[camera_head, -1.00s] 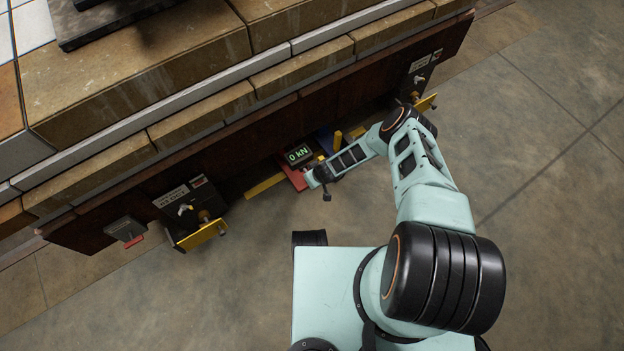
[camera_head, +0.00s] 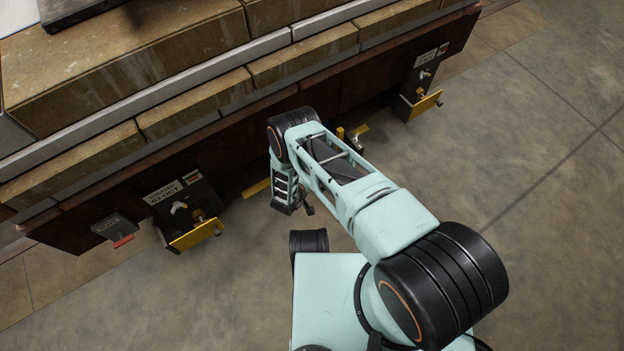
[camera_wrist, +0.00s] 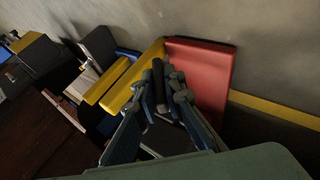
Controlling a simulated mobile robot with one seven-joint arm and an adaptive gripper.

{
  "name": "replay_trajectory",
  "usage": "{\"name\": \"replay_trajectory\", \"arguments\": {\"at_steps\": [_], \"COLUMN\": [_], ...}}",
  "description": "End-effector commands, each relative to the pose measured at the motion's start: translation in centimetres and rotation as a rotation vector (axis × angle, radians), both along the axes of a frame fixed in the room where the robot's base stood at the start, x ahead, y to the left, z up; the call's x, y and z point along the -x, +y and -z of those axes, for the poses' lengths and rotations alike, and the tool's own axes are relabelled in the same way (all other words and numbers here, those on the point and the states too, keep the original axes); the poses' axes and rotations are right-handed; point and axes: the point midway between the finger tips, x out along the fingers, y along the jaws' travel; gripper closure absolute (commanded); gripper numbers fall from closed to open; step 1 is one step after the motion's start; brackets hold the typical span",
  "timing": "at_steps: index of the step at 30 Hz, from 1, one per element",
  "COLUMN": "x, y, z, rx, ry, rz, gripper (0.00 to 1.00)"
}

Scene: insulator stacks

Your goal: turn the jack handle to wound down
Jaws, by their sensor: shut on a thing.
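In the wrist view my gripper (camera_wrist: 162,84) is shut on a dark rod, the jack handle (camera_wrist: 158,72), which stands between its two fingers. Beside the grip are the jack's yellow parts (camera_wrist: 130,84) and a red panel (camera_wrist: 208,72). How far the handle is turned I cannot tell. In the head view my arm covers the jack, the handle and the fingers.
A dark red-brown beam under stone blocks (camera_head: 190,103) runs diagonally across the head view. Boxes with yellow flaps stick out at the left (camera_head: 195,236) and right (camera_head: 425,104). A small grey box (camera_head: 113,227) hangs further left. Open concrete floor lies at the right.

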Motion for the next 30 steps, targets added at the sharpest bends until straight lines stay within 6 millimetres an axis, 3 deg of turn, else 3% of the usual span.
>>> {"name": "replay_trajectory", "arguments": {"at_steps": [15,30], "x": [0.19,0.13], "y": [-0.26,-0.41], "z": [0.27,0.22], "rx": [0.241,0.283], "ry": [-0.158,-0.183], "rz": [0.002,0.005], "gripper": [1.0,1.0]}}
